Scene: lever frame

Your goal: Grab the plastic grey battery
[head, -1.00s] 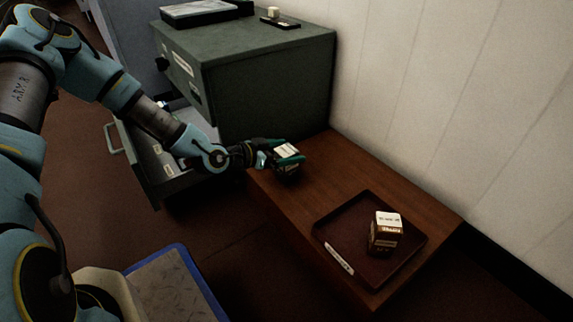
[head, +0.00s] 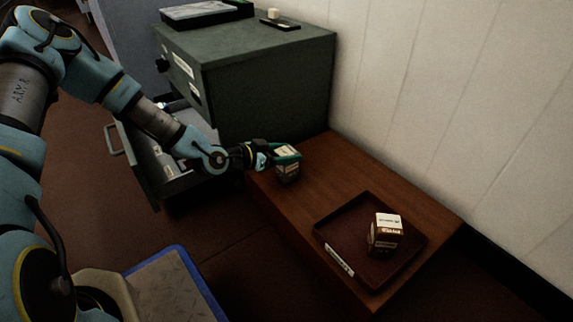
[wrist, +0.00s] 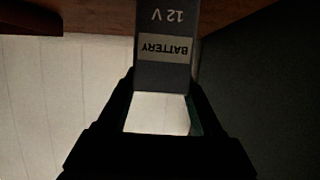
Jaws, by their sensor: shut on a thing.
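The grey battery (head: 288,173) stands on the wooden bench, close to the front of the green cabinet. In the wrist view the grey battery (wrist: 165,70) shows an upside-down label reading "BATTERY" and "12 V". My gripper (head: 285,156) is at the battery's upper part in the head view. In the wrist view my gripper (wrist: 163,97) has its dark fingers on both sides of the battery's near end, shut on it. Whether the battery's base touches the bench is hard to tell.
A dark red tray (head: 345,228) on the bench's near right holds a brown and white box (head: 385,235) and a white marker (head: 339,260). The green cabinet (head: 265,85) rises behind, with an open drawer (head: 150,180) at left. The bench (head: 335,175) between battery and tray is clear.

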